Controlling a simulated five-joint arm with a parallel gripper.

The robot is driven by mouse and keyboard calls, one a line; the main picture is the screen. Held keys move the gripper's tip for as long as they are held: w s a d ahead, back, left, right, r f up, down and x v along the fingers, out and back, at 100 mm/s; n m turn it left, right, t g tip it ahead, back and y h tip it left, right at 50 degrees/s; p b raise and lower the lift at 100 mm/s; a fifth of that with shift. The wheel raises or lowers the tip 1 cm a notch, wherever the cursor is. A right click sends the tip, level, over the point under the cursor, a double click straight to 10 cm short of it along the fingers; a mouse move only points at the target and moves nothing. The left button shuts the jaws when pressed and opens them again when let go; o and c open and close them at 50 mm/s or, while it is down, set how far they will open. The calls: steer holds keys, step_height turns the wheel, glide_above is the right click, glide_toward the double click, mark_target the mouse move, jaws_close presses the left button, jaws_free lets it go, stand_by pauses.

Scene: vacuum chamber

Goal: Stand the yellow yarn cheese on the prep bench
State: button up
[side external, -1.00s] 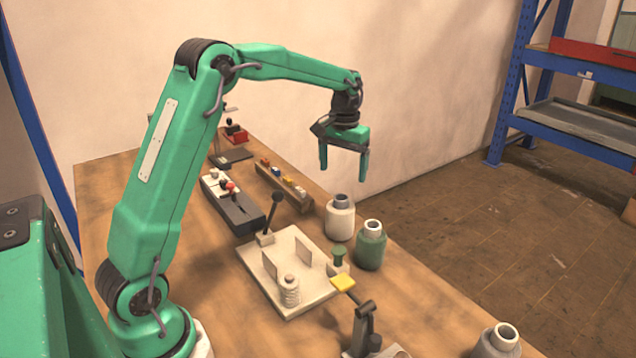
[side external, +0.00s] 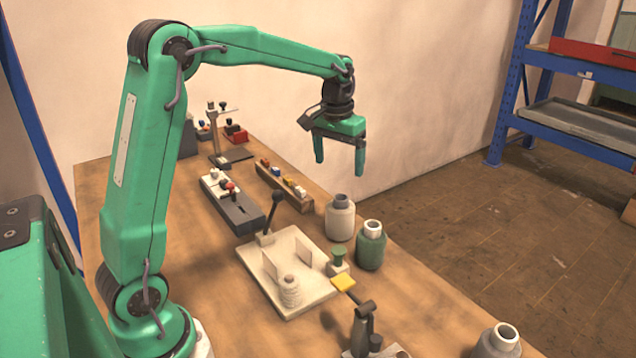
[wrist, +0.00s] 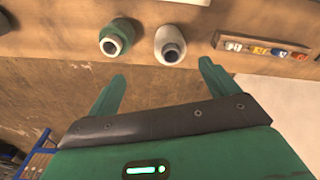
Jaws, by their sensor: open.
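I cannot make out a yellow yarn cheese in either view. Two yarn packages on tubes stand upright near the wooden bench's (side external: 200,315) right edge: a cream one (side external: 340,220) and a dark green one (side external: 371,248). In the wrist view the green one (wrist: 117,37) and the cream one (wrist: 170,45) show at the top. A third, grey-beige package (side external: 496,343) is cut off at the bottom edge. My gripper (side external: 339,166) is open and empty, fingers down, high above the bench's far right side. Its fingers also show in the wrist view (wrist: 160,88).
A cream plate (side external: 290,300) with upright tabs and a black-knobbed lever stands mid-bench. A fixture with a yellow pad (side external: 343,284) is at the front. A dark box (side external: 238,205) and a wooden rack (side external: 285,187) of small coloured pieces lie behind. Blue shelving (side external: 570,110) is right.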

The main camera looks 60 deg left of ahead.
steer(key=s+d+r+m+t, duration=0.1)
steer(key=s+d+r, duration=0.2)
steer(key=s, duration=0.3)
steer(key=s+d+r+m+t, duration=0.1)
steer(key=s+d+r, duration=0.15)
steer(key=s, duration=0.35)
steer(key=s+d+f+m+t, duration=0.1)
steer(key=s+d, duration=0.1)
steer(key=s, duration=0.4)
steer(key=s+d+f+t, duration=0.1)
steer(key=s+d+f, duration=0.1)
steer(key=s, duration=0.4)
steer(key=shift+d+m+t, duration=0.3)
steer(key=shift+m, duration=0.1)
